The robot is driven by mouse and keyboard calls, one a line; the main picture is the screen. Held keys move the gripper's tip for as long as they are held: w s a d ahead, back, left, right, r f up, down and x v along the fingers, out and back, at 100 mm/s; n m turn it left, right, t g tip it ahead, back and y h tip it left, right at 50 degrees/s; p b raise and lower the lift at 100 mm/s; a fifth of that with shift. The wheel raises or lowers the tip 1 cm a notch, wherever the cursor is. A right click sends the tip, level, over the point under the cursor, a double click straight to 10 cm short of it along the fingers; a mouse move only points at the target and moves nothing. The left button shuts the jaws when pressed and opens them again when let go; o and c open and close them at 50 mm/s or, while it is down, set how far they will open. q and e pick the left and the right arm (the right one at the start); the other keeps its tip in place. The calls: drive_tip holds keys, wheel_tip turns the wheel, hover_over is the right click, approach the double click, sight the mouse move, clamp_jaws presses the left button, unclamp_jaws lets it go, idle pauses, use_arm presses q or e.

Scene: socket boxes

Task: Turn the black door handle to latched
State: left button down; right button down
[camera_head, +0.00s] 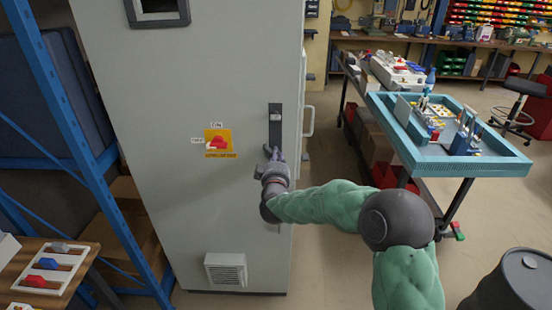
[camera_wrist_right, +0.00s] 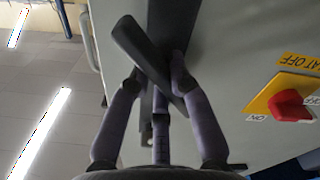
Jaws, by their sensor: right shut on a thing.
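The black door handle (camera_head: 275,122) is on the right side of the grey cabinet door (camera_head: 240,60), on a tall dark backplate. My right gripper (camera_head: 273,154) is at its lower part, with the arm coming in from the right. In the right wrist view, the handle's lever (camera_wrist_right: 143,48) sits at a slant across its backplate. The fingers of my right gripper (camera_wrist_right: 155,88) are shut on the lever, one on each side. The gripper hides part of the handle in the head view. My left gripper is in neither view.
A red rotary switch on a yellow plate (camera_head: 219,153) is on the door left of the handle; it also shows in the wrist view (camera_wrist_right: 292,105). A vent (camera_head: 226,270) is low on the door. A blue rack (camera_head: 75,130) stands left, a blue-topped bench (camera_head: 500,160) right.

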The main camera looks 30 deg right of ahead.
drive_tip(key=m+b, duration=0.1)
drive_tip(key=m, duration=0.2)
drive_tip(key=shift+f+m, duration=0.15)
drive_tip(key=shift+m, duration=0.25)
drive_tip(key=m+b, duration=0.1)
drive_tip(key=m, duration=0.3)
drive_tip(key=shift+b, duration=0.4)
drive_tip(key=shift+m, duration=0.3)
drive_tip(key=c, duration=1.1)
unclamp_jaws()
drive_tip(key=shift+s, duration=0.1)
drive_tip(key=v, duration=1.2)
drive_tip(key=shift+f, duration=0.1)
